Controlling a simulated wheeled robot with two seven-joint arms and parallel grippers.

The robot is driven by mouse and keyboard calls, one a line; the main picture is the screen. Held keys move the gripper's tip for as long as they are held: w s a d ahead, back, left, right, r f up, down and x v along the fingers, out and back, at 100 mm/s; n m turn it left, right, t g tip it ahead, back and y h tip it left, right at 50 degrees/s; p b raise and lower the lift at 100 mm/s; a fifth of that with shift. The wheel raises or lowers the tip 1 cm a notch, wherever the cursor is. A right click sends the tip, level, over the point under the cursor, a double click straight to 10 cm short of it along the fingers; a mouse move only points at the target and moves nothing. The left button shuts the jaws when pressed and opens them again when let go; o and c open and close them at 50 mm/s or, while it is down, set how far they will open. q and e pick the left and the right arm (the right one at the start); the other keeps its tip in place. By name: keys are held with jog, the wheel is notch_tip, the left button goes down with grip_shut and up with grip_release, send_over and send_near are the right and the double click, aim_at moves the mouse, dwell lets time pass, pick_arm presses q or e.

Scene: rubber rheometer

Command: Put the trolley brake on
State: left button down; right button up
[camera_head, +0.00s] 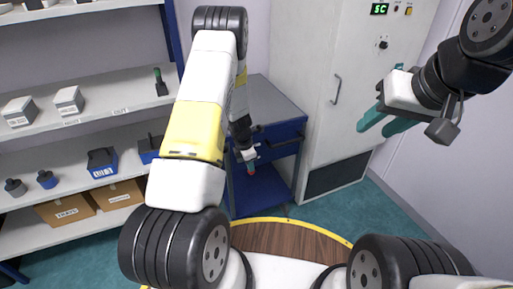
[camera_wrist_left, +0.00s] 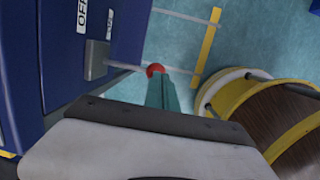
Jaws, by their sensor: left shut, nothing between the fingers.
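The blue trolley (camera_head: 270,189) with a grey top stands before the tall cabinet. In the left wrist view its blue side (camera_wrist_left: 60,50) fills the left, with a white label reading "OFF", partly cut off. A grey block (camera_wrist_left: 95,60) sticks out there, and a thin rod runs from it to a red ball knob (camera_wrist_left: 155,69). My left gripper (camera_head: 250,168) is at the trolley's near side, pointing down. Its teal fingers (camera_wrist_left: 160,85) are shut and empty, with their tips at the knob; contact is unclear. My right gripper (camera_head: 384,124) is open and empty, raised before the cabinet.
Shelves (camera_head: 80,95) with boxes and small parts stand at the left. The grey cabinet (camera_head: 320,60) with a handle and a green display stands behind the trolley. The round wooden, yellow-rimmed base is mine. Teal floor is clear at the right.

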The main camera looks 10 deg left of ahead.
pick_arm(q)
jog(key=shift+s+d+f, duration=0.1)
jog(key=shift+s+f, duration=0.05)
jog(key=shift+f, duration=0.7)
jog(key=shift+s+d+f, duration=0.1)
jog(key=shift+f, duration=0.8)
jog(key=shift+s+d+f, duration=0.1)
jog(key=shift+s+f, duration=0.05)
jog(key=shift+f, duration=0.7)
